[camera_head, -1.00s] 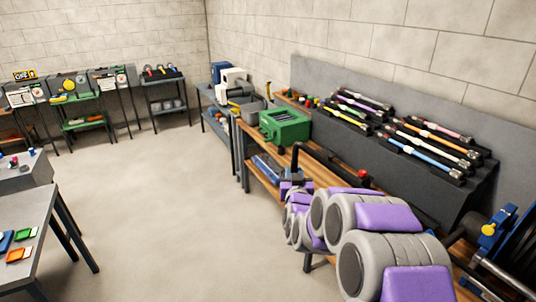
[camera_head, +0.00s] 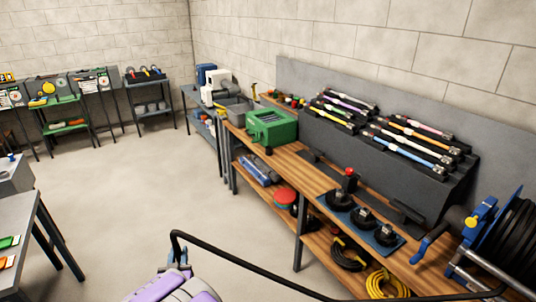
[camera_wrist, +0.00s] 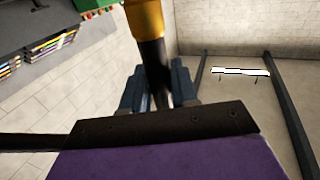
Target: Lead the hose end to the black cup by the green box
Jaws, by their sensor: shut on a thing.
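My gripper (camera_head: 178,258) is low in front of the bench, over the floor, with its blue-grey fingers shut on the black hose (camera_head: 270,268). The hose runs from the gripper to the right, towards the reel. In the wrist view the fingers (camera_wrist: 157,85) hold the hose, and its brass-coloured end (camera_wrist: 144,18) points away from the gripper. The green box (camera_head: 272,127) stands on the far part of the wooden bench, well beyond my gripper; its edge shows in the wrist view (camera_wrist: 92,4). A small dark thing, perhaps the black cup (camera_head: 268,150), is at its front side.
The wooden bench (camera_head: 292,165) holds a black rack of coloured tubes, a red-topped item (camera_head: 350,180) and round black brushes on a blue mat (camera_head: 385,237). A hose reel (camera_head: 505,235) is at the right. A grey table (camera_head: 20,225) stands left. The floor between is clear.

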